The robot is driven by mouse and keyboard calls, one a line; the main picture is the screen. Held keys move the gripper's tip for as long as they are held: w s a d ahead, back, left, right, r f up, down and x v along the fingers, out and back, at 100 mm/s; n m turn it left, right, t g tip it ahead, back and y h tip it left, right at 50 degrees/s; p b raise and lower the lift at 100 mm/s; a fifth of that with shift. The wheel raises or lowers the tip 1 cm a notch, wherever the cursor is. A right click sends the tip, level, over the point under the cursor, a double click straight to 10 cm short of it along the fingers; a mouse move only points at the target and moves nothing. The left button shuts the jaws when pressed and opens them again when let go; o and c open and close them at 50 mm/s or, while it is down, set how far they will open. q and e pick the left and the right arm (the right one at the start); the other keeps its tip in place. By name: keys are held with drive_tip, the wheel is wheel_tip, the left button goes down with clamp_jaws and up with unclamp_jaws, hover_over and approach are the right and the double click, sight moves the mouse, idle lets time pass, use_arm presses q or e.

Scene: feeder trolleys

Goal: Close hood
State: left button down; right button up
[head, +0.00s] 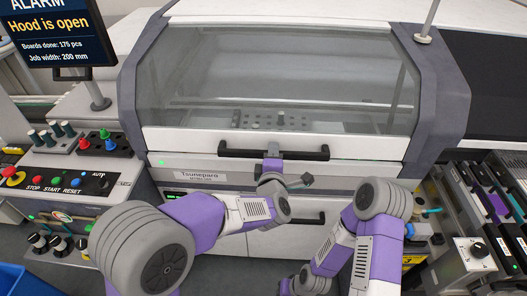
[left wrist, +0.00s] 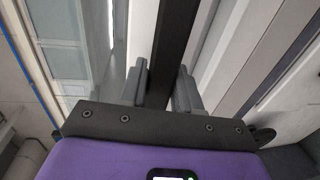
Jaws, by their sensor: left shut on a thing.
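The hood (head: 285,80) is a wide tinted window with a white lower frame on the machine's front. Its lower edge is low, close above the white front panel (head: 190,164); I cannot tell whether a gap is left. A dark handle bar (head: 232,153) runs along this edge. My left gripper (head: 273,152) is shut on the middle of the bar. In the left wrist view the dark handle bar (left wrist: 175,40) runs between the two grey fingers. The screen (head: 45,28) reads "Hood is open". My right arm is bent at the lower right; its gripper does not show.
A control panel (head: 55,183) with coloured buttons and knobs stands at the left. A second dark handle (head: 305,220) is on the panel below the hood. Feeder slots (head: 485,195) lie at the right. A blue bin (head: 22,280) is at the lower left.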

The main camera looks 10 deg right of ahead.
use_arm(q)
drive_tip(key=shift+r, duration=0.1)
drive_tip(key=c, duration=0.9)
unclamp_jaws()
drive_tip(key=v, duration=0.7)
drive_tip(key=shift+s, duration=0.3)
